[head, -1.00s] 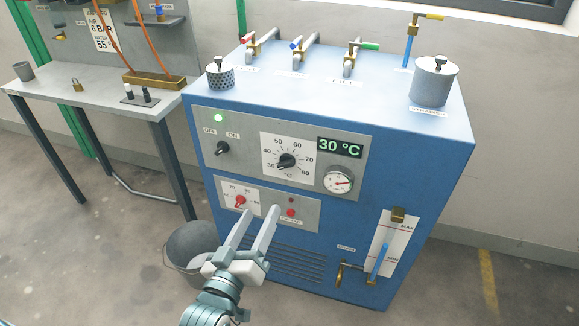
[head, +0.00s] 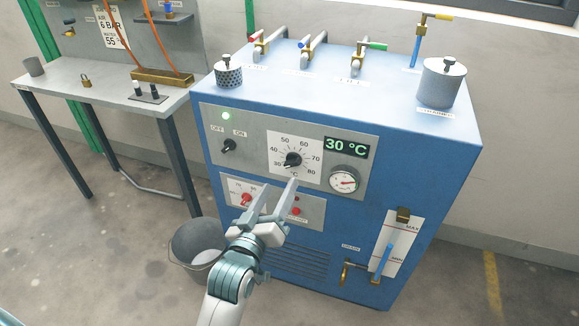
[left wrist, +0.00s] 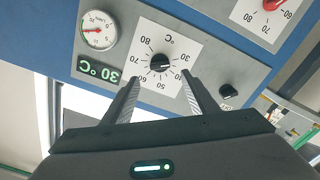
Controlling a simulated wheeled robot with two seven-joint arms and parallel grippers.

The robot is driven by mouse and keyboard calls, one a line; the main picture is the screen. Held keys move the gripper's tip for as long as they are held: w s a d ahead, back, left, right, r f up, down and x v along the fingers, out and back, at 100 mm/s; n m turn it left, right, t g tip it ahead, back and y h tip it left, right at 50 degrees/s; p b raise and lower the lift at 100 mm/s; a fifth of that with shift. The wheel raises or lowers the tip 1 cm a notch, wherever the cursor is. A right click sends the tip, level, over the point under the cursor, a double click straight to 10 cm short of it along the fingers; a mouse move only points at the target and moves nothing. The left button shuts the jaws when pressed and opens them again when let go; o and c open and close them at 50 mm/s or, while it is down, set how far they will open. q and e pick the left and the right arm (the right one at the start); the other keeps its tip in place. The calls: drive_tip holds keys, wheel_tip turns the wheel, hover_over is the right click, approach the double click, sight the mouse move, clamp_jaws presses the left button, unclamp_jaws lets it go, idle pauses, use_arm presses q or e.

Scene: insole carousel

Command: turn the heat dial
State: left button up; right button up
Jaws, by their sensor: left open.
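The heat dial is a black knob (head: 292,160) on a white scale plate marked 30 to 80 °C, on the front of the blue machine (head: 400,170). Its pointer sits near 30, and the green display (head: 346,146) reads 30 °C. My left gripper (head: 277,186) is open and empty, just below the dial in the head view. In the left wrist view the dial (left wrist: 159,63) appears upside down, between and beyond the two spread fingers (left wrist: 160,88). The fingers appear not to touch it. My right gripper is out of view.
An OFF/ON switch (head: 228,146) is left of the dial, and a round gauge (head: 344,179) is to its right. A lower panel has a red-pointer dial (head: 246,199) and a red button (head: 296,211). A bucket (head: 196,250) stands on the floor.

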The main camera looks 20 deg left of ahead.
sight(291, 165)
use_arm(q)
drive_tip(key=w, duration=0.9)
drive_tip(key=shift+w+d, duration=0.15)
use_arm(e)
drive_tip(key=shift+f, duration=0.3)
use_arm(q)
drive_tip(key=c, duration=1.1)
drive_tip(key=shift+o, duration=0.2)
